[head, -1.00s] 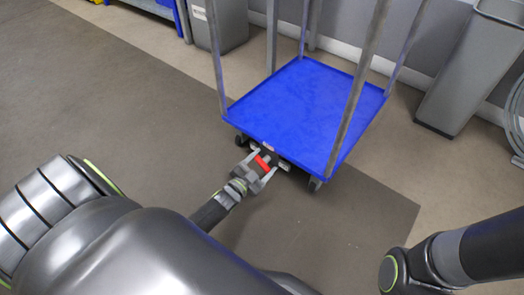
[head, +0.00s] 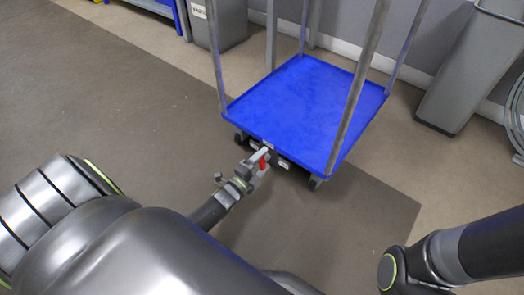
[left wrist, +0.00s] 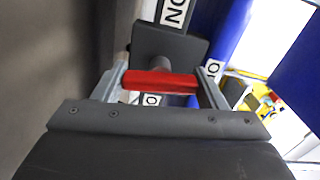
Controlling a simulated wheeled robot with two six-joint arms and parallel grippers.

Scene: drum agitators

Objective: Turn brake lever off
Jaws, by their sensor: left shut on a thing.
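The red brake lever (head: 263,162) is at the near edge of the blue cart (head: 300,105), low beneath its platform. In the left wrist view the red lever (left wrist: 160,82) lies crosswise between the two fingers, in front of a dark square plate (left wrist: 170,45) with white "ON" labels. My left gripper (head: 262,158) is at the lever and is shut on it; its fingers also show in the left wrist view (left wrist: 160,85). My right arm (head: 440,262) is at the lower right; its gripper is out of view.
The cart has tall grey posts (head: 360,80) at its corners and small wheels. A grey bin (head: 465,75) stands by the wall at the right, and another (head: 222,20) at the back. The floor to the left is clear.

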